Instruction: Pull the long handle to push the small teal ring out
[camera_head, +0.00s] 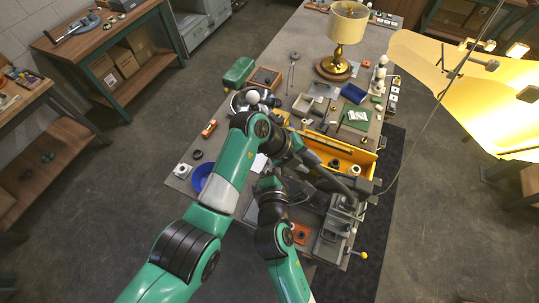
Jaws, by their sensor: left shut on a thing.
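A grey press (335,228) stands at the near right corner of the workbench. A yellow ball knob (364,256) sticks out at its lower right. My left arm reaches over the bench, and my left gripper (340,184) is shut at the upper end of the press, apparently on the long handle. The dark handle and dark gripper blend together, so the exact grip is unclear. My right arm rises from the bottom with its wrist left of the press. Its gripper's fingers cannot be made out. I cannot make out the small teal ring.
A yellow drawer or tray (352,153) lies just behind the press. A blue bowl (201,178) stands at the bench's left edge. A lamp (347,25) stands at the back. Small parts crowd the bench. A bright yellow panel (455,90) is on the right.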

